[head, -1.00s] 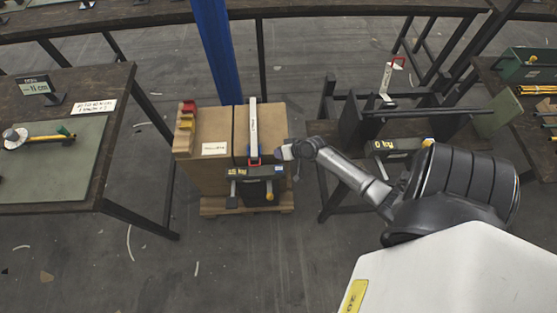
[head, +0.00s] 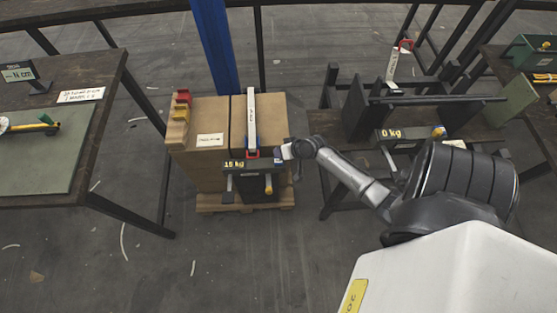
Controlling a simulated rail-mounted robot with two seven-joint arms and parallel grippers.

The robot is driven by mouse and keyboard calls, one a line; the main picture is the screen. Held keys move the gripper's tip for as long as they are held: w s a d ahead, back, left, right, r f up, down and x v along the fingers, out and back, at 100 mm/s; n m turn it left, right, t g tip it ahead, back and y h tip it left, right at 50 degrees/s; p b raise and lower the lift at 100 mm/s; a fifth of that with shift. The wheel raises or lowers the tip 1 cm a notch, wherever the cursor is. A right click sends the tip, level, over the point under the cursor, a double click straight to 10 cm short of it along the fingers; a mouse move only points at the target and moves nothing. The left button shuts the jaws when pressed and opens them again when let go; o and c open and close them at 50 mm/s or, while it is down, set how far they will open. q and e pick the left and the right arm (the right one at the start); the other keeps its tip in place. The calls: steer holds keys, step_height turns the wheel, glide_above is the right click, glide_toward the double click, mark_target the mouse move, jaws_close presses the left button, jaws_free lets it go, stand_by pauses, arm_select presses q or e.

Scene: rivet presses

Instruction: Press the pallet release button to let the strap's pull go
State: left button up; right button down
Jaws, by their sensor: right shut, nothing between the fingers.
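Two brown cartons stand on a wooden pallet (head: 212,203). A dark strap unit (head: 248,167) with a lit "15 kg" readout sits at the front of the right carton (head: 270,115). My right gripper (head: 283,152) is shut and empty at the upper right end of the unit, by a small blue patch. I cannot tell whether it touches. I cannot make out the release button clearly; the gripper may cover it. My left gripper is not in view.
A blue post (head: 214,45) stands behind the cartons. A second unit reading "0 kg" (head: 397,134) is on a dark stand to the right.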

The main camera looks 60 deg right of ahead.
mark_target(279, 162)
step_height(279, 162, down, 2)
steer(key=shift+b, duration=0.45)
stand_by(0.9)
stand_by(0.7)
steer(key=shift+f, duration=0.25)
steer(key=shift+f, duration=0.2)
